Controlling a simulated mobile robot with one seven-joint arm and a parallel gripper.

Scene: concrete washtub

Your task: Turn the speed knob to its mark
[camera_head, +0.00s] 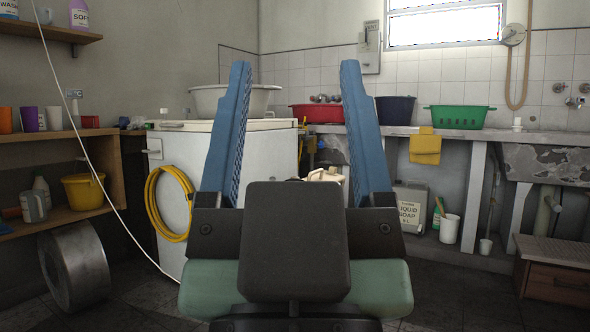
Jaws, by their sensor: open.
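My gripper (296,80) is in the middle of the view, with its two blue fingers pointing up and spread wide apart. Nothing is between the fingertips except the background wall. I cannot make out a speed knob or its mark. A grey wall box (369,47) with a lever-like part is fixed to the tiles, just right of the right fingertip. A white machine (170,190) stands behind the left finger, with small fittings on its upper edge. Part of its front is hidden by my gripper.
A yellow hose (150,205) hangs on the machine. A white basin (275,98) is on top. The counter (450,131) holds a red basin (308,112), a dark tub (397,110) and a green basket (460,117). A metal drum (75,268) lies on the floor at left.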

